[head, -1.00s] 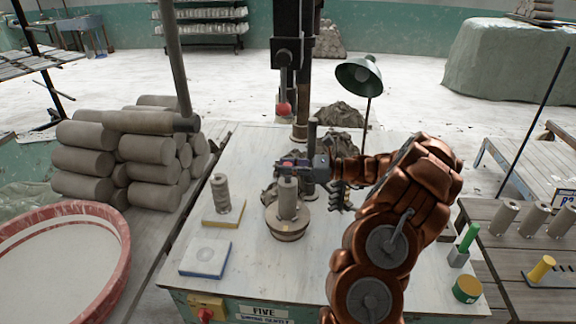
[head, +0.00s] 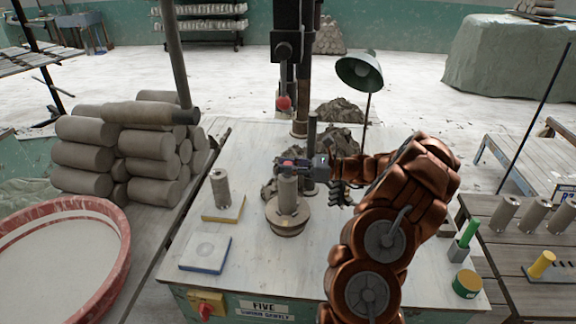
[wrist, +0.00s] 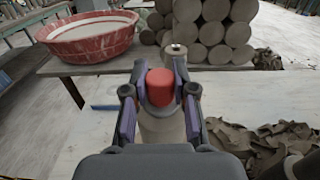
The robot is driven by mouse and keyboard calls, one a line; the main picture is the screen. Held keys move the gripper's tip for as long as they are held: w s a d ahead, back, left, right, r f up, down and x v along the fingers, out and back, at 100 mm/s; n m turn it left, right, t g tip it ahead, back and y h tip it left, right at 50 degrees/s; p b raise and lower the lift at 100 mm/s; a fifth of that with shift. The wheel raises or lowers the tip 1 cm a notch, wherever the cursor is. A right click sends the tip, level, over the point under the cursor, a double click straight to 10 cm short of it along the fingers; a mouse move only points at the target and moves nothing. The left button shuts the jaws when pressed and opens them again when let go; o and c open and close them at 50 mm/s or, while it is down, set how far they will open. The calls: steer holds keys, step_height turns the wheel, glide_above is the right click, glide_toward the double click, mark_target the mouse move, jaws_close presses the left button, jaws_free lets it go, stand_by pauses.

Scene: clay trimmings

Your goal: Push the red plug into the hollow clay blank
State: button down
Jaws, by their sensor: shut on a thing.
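The hollow clay blank (head: 288,196) stands upright on a round wooden stand (head: 287,225) near the middle of the table. My gripper (head: 292,164) is at the blank's top, reaching in from the right. In the wrist view my gripper (wrist: 160,92) is closed around the red plug (wrist: 160,85), one finger on each side. The plug is upright, and the clay blank (wrist: 162,130) shows just below it. The plug's lower end and the blank's opening are hidden, so I cannot tell how deep the plug sits.
Another clay blank (head: 220,186) stands on a yellow-edged board (head: 224,211) at left. A blue-edged pad (head: 205,253) lies bare in front. A lamp (head: 358,72) and clay trimmings stand behind. A green plug (head: 469,233) and yellow plug (head: 541,264) are at right.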

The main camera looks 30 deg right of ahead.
steer(key=shift+a+f, duration=0.1)
steer(key=shift+f, duration=0.25)
steer(key=shift+s+a+f, duration=0.1)
steer(key=shift+s+f, duration=0.1)
steer(key=shift+f, duration=0.2)
steer(key=shift+s+f, duration=0.1)
steer(key=shift+r, duration=0.2)
steer(key=shift+w+r+p, duration=0.2)
steer(key=shift+r+p, duration=0.05)
steer(key=shift+r, duration=0.25)
steer(key=shift+w+r+p, duration=0.2)
steer(key=shift+r, duration=0.25)
steer(key=shift+s+r+p, duration=0.1)
steer(key=shift+r+p, duration=0.25)
steer(key=shift+r, duration=0.3)
steer(key=shift+d+p, duration=0.2)
steer(key=shift+p, duration=0.2)
stand_by(0.7)
steer(key=shift+f+b, duration=0.4)
steer(key=shift+f, duration=0.6)
stand_by(0.3)
